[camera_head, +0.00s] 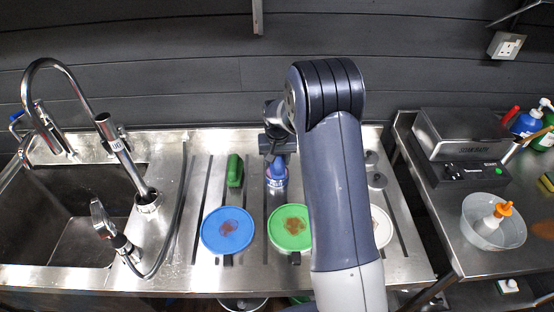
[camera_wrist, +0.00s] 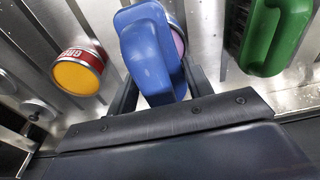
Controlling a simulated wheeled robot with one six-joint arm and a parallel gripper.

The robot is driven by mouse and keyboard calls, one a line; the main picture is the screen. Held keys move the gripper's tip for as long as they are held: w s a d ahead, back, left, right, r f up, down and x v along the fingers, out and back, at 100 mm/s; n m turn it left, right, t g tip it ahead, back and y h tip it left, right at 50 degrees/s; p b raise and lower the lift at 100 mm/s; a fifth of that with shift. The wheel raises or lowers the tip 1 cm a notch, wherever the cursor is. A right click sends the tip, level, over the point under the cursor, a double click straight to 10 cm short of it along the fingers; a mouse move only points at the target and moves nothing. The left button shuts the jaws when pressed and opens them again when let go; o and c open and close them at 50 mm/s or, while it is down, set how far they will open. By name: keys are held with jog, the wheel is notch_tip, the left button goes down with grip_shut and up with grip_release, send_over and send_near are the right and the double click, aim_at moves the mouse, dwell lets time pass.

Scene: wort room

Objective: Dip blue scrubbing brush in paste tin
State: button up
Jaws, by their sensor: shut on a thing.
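The blue scrubbing brush (camera_wrist: 150,55) is held between the two dark fingers of my gripper (camera_wrist: 158,84) in the wrist view. In the head view the brush (camera_head: 277,170) shows just below my gripper (camera_head: 277,148), over the ribbed steel drainer. A round tin with a pinkish-lilac top (camera_wrist: 178,38) is partly hidden behind the brush; I cannot tell whether they touch. A second tin with an orange-yellow top and a red label (camera_wrist: 78,72) stands to the left in the wrist view. I cannot tell which is the paste tin.
A green brush (camera_head: 235,171) lies left of my gripper. Stained blue (camera_head: 228,230) and green (camera_head: 289,228) plates and a partly hidden white plate (camera_head: 381,226) are in front. A sink with a tall tap is left; a side bench with a bowl (camera_head: 493,235) is right.

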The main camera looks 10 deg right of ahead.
jog(key=shift+r+p, duration=1.45)
jog(key=shift+r, duration=1.6)
jog(key=shift+f, duration=0.1)
